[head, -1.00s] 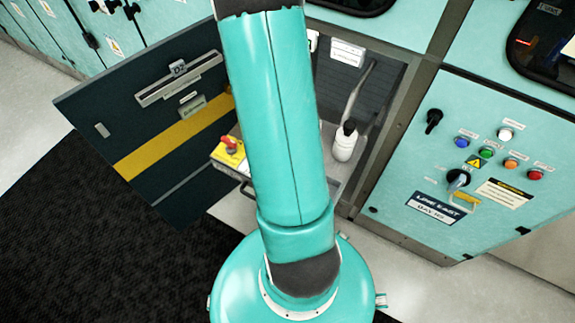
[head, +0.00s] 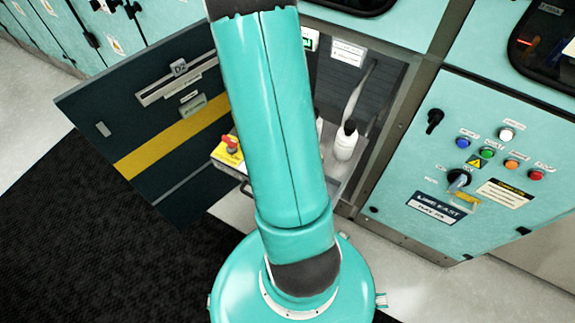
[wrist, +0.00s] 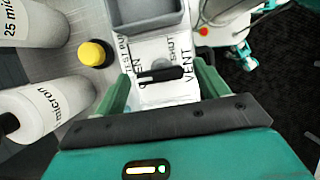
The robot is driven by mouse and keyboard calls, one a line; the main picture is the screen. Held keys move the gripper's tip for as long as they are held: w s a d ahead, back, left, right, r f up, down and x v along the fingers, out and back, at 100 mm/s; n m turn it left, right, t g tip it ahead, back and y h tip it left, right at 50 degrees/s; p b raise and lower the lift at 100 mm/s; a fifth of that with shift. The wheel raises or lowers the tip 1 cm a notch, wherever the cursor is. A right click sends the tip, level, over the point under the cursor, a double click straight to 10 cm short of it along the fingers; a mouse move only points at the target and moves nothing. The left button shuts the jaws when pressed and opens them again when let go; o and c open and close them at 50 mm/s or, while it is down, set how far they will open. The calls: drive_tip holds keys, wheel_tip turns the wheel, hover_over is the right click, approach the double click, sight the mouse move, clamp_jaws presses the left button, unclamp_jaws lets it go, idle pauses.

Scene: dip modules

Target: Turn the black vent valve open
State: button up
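The black vent valve handle (wrist: 160,74) shows in the wrist view as a short bar lying nearly crosswise on a white plate. Lettering around it reads VENT and SHUT, and another word is partly covered. My gripper (wrist: 164,80) is open, with one green finger to each side of the handle. A gap shows between the handle and each finger; I cannot tell how far the fingertips are above the plate. In the head view my arm hides the valve and gripper.
White filter canisters (wrist: 45,108) and a yellow-topped knob (wrist: 92,53) stand left of my gripper. A grey bin (wrist: 150,16) lies beyond the valve. In the head view, the open cabinet door (head: 150,125) is left and a control panel (head: 490,140) is right.

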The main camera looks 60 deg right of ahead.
drive_tip(key=v, duration=1.3)
drive_tip(key=shift+w+r, duration=0.15)
drive_tip(key=shift+r, duration=0.25)
drive_tip(key=shift+a, duration=0.15)
drive_tip(key=w+a+r+m+t, duration=0.1)
drive_tip(key=a+r+t, duration=0.9)
drive_tip(key=a+r, duration=1.1)
drive_tip(key=a, duration=0.3)
drive_tip(key=shift+c, duration=0.4)
